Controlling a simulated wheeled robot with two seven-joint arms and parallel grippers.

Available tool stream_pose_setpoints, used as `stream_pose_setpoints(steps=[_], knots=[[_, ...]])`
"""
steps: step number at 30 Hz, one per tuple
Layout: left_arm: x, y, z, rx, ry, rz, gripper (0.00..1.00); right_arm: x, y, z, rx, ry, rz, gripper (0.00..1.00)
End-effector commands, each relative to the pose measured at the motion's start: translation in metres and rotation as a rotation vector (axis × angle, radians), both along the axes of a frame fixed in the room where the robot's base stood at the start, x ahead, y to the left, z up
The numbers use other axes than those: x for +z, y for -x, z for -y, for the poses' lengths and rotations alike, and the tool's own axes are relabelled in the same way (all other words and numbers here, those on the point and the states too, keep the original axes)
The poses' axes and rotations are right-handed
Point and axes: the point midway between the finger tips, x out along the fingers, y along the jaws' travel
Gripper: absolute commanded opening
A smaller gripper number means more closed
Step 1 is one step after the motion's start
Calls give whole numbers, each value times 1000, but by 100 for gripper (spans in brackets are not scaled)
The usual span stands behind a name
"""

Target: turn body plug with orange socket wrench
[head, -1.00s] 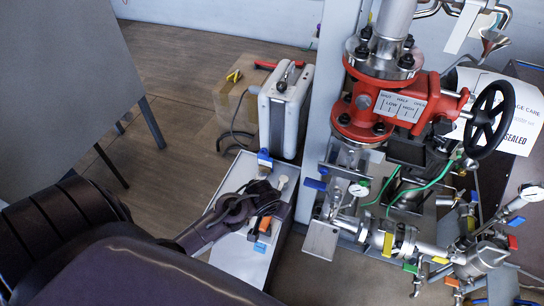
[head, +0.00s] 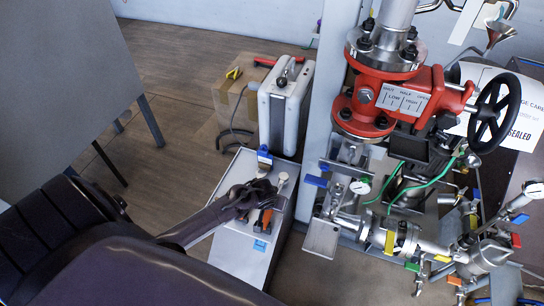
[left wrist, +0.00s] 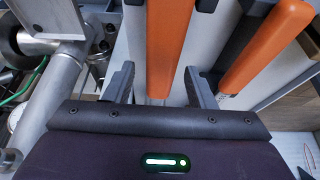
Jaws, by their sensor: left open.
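Orange-handled tools lie on the grey cabinet top (head: 228,250) in the head view. One orange handle (left wrist: 166,45) runs between the fingers of my left gripper (left wrist: 160,88) in the left wrist view. The fingers are apart, one on each side of it. A second orange handle (left wrist: 268,42) lies to the right. Which one is the socket wrench I cannot tell, as their ends are hidden. In the head view my left gripper (head: 262,198) is over the tools and covers part of them. A small round grey plug (head: 366,96) shows on the red valve body (head: 345,112).
A blue-handled brush (head: 264,156) lies at the cabinet's far end. A silver case (head: 284,110) and a cardboard box (head: 236,104) stand behind. A grey post (head: 331,70), pipework (head: 400,236) and a black handwheel (head: 491,112) are to the right.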

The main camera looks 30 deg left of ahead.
Motion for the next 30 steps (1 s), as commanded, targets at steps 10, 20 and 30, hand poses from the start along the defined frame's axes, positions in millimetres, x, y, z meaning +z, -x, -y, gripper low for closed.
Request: stream_pose_setpoints(steps=[10, 20, 30], knots=[[0, 0, 0, -1, 0, 0, 26, 0, 0, 1, 1, 1, 0, 48], [1, 0, 0, 0, 1, 1, 0, 0, 0, 2, 2, 3, 0, 48], [28, 0, 1, 0, 2, 4, 0, 8, 0, 2, 2, 3, 0, 48]])
